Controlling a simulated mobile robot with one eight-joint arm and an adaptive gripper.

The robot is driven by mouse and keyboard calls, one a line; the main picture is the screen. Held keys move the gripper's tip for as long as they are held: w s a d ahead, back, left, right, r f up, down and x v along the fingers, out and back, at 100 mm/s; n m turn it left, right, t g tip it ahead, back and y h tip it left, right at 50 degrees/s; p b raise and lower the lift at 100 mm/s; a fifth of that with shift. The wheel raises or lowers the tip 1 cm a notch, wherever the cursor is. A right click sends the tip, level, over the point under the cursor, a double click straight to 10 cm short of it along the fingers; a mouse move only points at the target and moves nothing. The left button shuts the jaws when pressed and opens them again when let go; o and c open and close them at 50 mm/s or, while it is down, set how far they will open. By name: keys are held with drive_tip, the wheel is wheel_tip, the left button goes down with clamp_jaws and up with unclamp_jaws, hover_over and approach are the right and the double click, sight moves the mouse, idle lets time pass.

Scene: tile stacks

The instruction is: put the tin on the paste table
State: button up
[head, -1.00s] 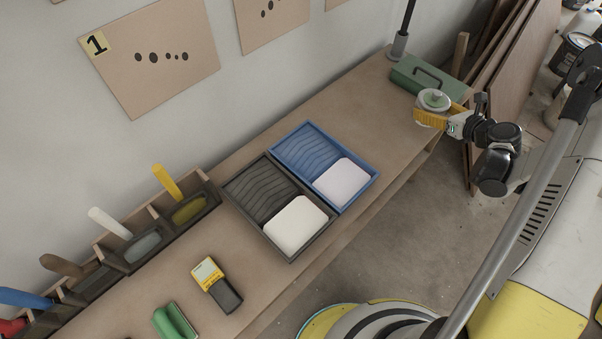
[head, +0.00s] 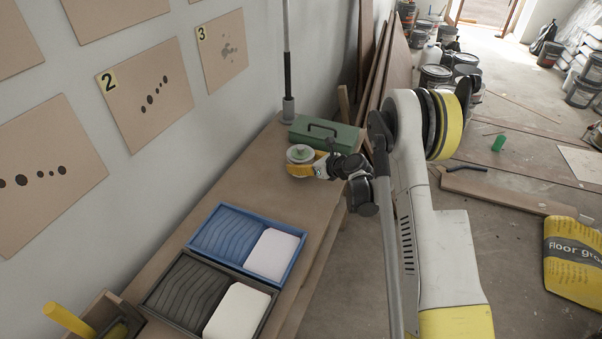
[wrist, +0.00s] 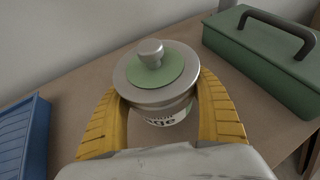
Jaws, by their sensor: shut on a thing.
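The tin (wrist: 160,85) is a round silver can with a green disc and a knob on its lid and a printed label on its side. My gripper (wrist: 163,105) is shut on it, with a yellow finger on each side in the wrist view. In the head view the tin (head: 299,155) is over the far end of the long wooden table, in front of the green toolbox, and my gripper (head: 302,170) reaches it from the right. The table (head: 225,195) is the only table in view. I cannot tell whether the tin touches its top.
The green toolbox (head: 335,134) stands just behind the tin; it also shows in the wrist view (wrist: 265,65). A blue tray (head: 215,240) and a black tray (head: 160,290) lie nearer. A lamp pole (head: 287,80) rises at the far end. Bare tabletop lies between tin and blue tray.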

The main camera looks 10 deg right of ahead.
wheel_tip(320, 180, down, 4)
drive_tip(key=shift+b, duration=1.1)
drive_tip(key=shift+r, duration=0.1)
drive_tip(key=o, duration=1.4)
drive_tip(key=shift+o, duration=0.2)
